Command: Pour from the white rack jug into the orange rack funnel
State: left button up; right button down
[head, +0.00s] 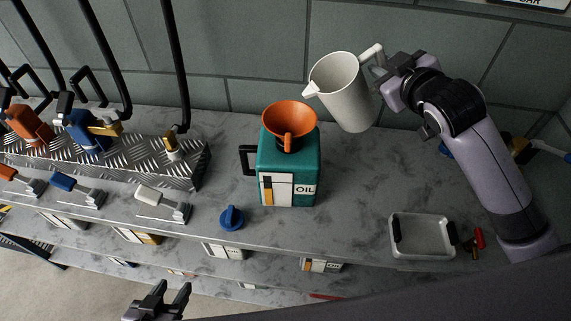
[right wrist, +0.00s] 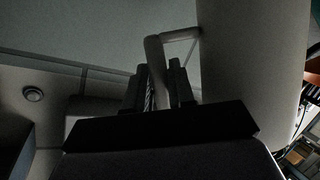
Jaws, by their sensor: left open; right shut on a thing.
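The white jug (head: 343,92) is held in the air by its handle in my right gripper (head: 379,66). It tilts to the left, with its spout just above and to the right of the orange funnel (head: 289,127). In the right wrist view the jug's pale wall (right wrist: 250,70) fills the right side, and the gripper's fingers (right wrist: 162,88) are shut on its handle. The funnel sits in the top of a teal oil can (head: 289,172) on the shelf. Whether anything flows from the spout cannot be seen. My left gripper (head: 158,300) is open and empty at the lower edge, away from the jug.
A blue cap (head: 232,218) lies on the shelf left of the can. A grey tray (head: 421,238) stands at the right. A metal tread-plate rack (head: 110,160) with strapped tools is at the left. A tiled wall (head: 260,50) closes the back.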

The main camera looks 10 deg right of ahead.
jog(key=shift+a+r+n, duration=0.15)
jog(key=shift+r+n, duration=0.15)
jog(key=shift+r, duration=0.5)
dwell(0.4)
jog(key=shift+a+r+n+h, duration=0.15)
jog(key=shift+r+n+h, duration=0.2)
jog(key=shift+r, duration=0.25)
dwell(0.5)
jog(key=shift+s+a+r+n+t, duration=0.1)
jog(key=shift+a+r+n+t, duration=0.05)
jog(key=shift+r+n, duration=0.15)
jog(key=shift+a+r+n+t, duration=0.1)
jog(key=shift+r+n+t, duration=0.05)
jog(key=shift+r, duration=0.25)
jog(key=shift+r, duration=0.1)
dwell(0.5)
jog(key=shift+s+a+r+n+h, duration=0.1)
jog(key=shift+a+r+n+h, duration=0.3)
jog(key=shift+r, duration=0.2)
dwell(1.3)
